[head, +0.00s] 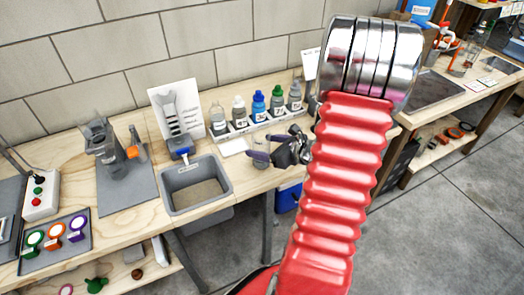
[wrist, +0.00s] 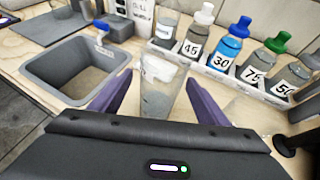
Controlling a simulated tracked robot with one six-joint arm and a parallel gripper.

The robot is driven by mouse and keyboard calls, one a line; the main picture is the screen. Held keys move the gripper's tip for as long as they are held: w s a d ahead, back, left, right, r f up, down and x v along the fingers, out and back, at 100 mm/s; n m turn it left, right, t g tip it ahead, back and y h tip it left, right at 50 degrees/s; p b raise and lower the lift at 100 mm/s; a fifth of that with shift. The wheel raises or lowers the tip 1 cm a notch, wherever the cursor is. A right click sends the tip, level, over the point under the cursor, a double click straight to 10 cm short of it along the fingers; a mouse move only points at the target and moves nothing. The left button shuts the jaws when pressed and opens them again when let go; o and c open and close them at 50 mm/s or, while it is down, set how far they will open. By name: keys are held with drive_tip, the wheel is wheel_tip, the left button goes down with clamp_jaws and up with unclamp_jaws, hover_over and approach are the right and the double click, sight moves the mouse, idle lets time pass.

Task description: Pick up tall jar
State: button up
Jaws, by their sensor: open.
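A tall clear jar (wrist: 158,88) with a pale label and greyish lower part stands upright in the wrist view. It appears between the two purple fingers of my gripper (wrist: 160,92), with a visible gap on each side. My gripper is open and holds nothing. In the head view my gripper (head: 268,147) is over the front edge of the workbench, right of the grey bin; the jar is mostly hidden there and hard to make out.
A grey bin (wrist: 32,72) is sunk into the bench (head: 120,228) on the left. Behind the jar, a white rack (wrist: 272,92) holds several labelled bottles, including a blue one (wrist: 231,47) and a green-capped one (wrist: 263,60). A wall stands behind the bench.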

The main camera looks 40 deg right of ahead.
drive_tip(key=shift+f+x, duration=0.25)
drive_tip(key=shift+x, duration=2.35)
drive_tip(key=shift+s, duration=0.15)
drive_tip(key=shift+c, duration=0.4)
drive_tip(key=c, duration=1.2)
